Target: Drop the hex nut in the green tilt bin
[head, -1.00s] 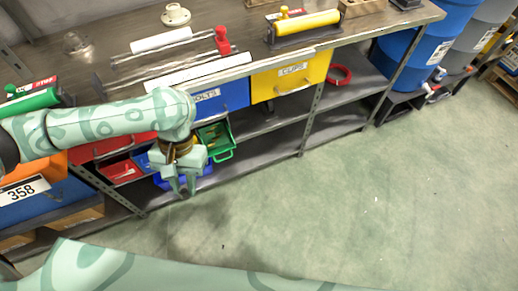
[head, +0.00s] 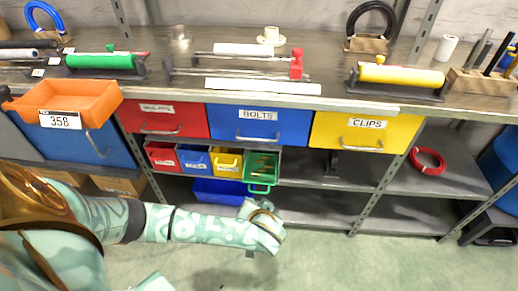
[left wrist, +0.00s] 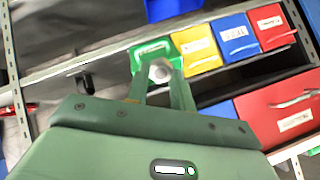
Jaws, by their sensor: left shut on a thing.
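The green tilt bin (head: 262,182) is tipped open at the right end of a row of small bins under the bench. Some brownish contents show inside it. In the left wrist view the green bin (left wrist: 149,49) lies straight beyond my fingertips. My left gripper (left wrist: 160,80) is shut on the hex nut (left wrist: 160,71), a pale grey piece between its fingertips that overlaps the bin's opening in that view. In the head view my left gripper (head: 262,212) is just in front of and below the green bin; the nut is hidden there. My right gripper is not in view.
Yellow (head: 227,162), blue (head: 195,161) and red (head: 162,157) small bins stand left of the green one. A blue tray (head: 218,191) sits below. Bolts (head: 259,128) and clips (head: 364,134) drawers are above. Open floor (head: 330,262) lies in front.

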